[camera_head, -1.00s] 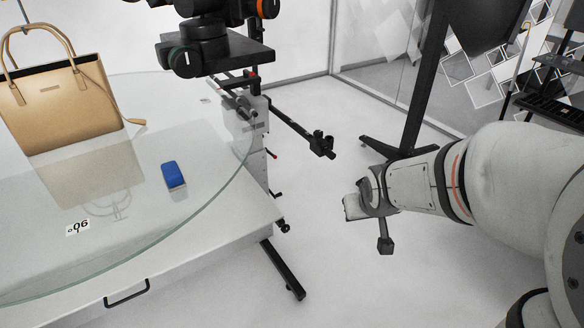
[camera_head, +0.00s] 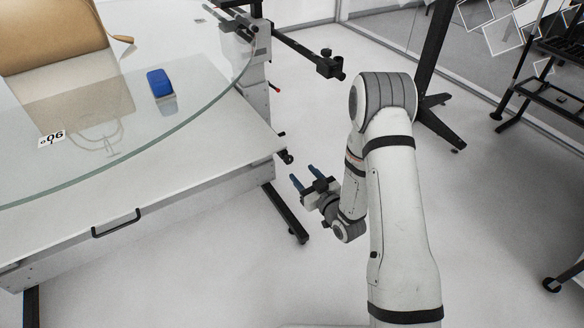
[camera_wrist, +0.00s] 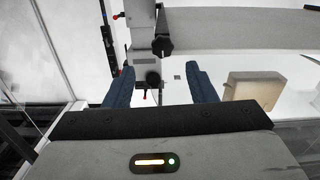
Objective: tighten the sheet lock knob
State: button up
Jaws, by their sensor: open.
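Two small black knobs stick out from the side of the turntable frame. The lower knob (camera_head: 287,157) is near the top of the black leg, with a smaller one (camera_head: 281,134) just above. In the wrist view, a black lobed knob (camera_wrist: 163,44) and a round dark knob (camera_wrist: 153,77) show between the fingers; I cannot tell which is the sheet lock knob. My gripper (camera_head: 304,176) is open and empty, below and right of the knobs. Its two blue fingers (camera_wrist: 159,72) stand apart, touching nothing I can see.
A red-tipped lever (camera_head: 275,87) and a black bar (camera_head: 310,55) project from the frame. A black leg (camera_head: 285,212) stands below.

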aim_at(290, 161)
jog(key=x, duration=0.7)
jog(key=shift+w+a+f, duration=0.1)
jog(key=shift+w+a, duration=0.1)
jog(key=shift+a, duration=0.05)
jog(key=shift+c, duration=0.4)
